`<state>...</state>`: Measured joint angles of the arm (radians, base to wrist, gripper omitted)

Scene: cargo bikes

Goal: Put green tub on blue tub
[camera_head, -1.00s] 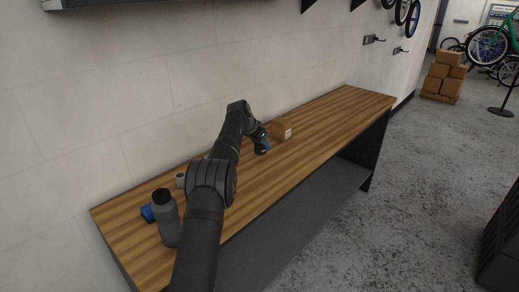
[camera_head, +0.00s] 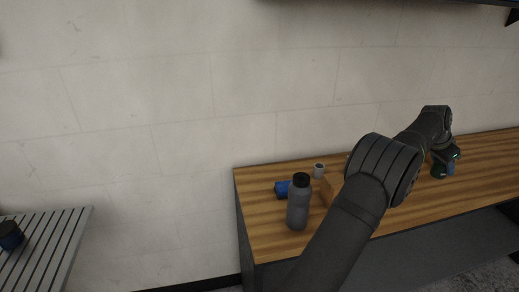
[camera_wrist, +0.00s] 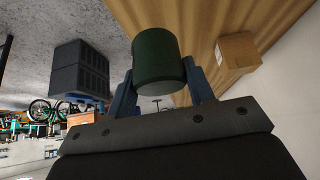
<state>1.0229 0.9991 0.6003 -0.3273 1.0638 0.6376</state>
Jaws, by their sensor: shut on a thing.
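A dark green tub (camera_wrist: 157,58) is held between the two blue fingers of my gripper (camera_wrist: 160,92) in the wrist view. In the head view my gripper (camera_head: 446,165) is over the right part of the wooden bench, with the green tub (camera_head: 438,171) partly showing at it.
On the wooden bench (camera_head: 262,228) are a grey bottle (camera_head: 298,205), a blue object (camera_head: 282,188), a small grey cup (camera_head: 319,170) and a brown block (camera_head: 327,190) partly behind my arm. The slatted bench (camera_head: 50,245) has bare room. A cardboard box (camera_wrist: 237,52) shows in the wrist view.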

